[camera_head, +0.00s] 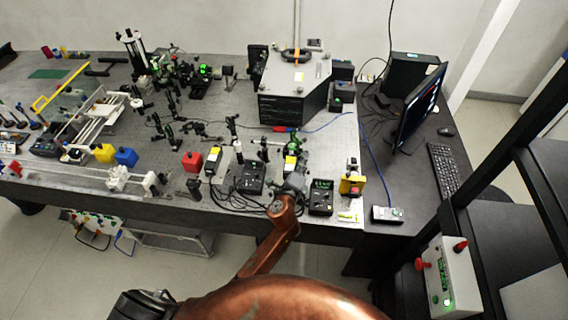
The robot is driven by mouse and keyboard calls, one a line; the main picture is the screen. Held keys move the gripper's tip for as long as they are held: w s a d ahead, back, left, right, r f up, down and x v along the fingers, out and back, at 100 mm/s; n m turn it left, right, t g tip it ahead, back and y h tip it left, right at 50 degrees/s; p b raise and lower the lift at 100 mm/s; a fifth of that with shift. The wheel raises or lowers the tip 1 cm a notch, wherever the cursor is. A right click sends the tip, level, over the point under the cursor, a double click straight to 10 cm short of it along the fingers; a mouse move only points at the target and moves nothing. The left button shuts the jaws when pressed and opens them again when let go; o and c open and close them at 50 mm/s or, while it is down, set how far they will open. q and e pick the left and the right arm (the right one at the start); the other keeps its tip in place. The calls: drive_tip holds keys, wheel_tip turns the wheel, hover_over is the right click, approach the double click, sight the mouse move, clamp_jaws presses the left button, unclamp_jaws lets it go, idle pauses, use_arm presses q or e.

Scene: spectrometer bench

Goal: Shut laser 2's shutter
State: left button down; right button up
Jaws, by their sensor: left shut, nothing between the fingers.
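Two small dark modules with yellow-and-white labels stand near the front edge of the bench, one left of centre (213,160) and one further right (291,165). They look like laser heads, but I cannot read which is laser 2, and no shutter can be made out. My left gripper (293,184), on a copper-coloured arm rising from the bottom, is shut and empty. In the picture it lies just below the right-hand module; I cannot tell whether it touches anything. The gripper partly hides what is behind it. My right gripper is not in view.
Dark control boxes stand left (250,178) and right (320,197) of my gripper, with loose black cables around. A yellow mount (352,185) stands near the bench corner. A monitor (420,106) and keyboard (443,171) are at right.

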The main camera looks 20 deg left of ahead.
use_arm(q)
drive_tip(key=shift+r, duration=0.1)
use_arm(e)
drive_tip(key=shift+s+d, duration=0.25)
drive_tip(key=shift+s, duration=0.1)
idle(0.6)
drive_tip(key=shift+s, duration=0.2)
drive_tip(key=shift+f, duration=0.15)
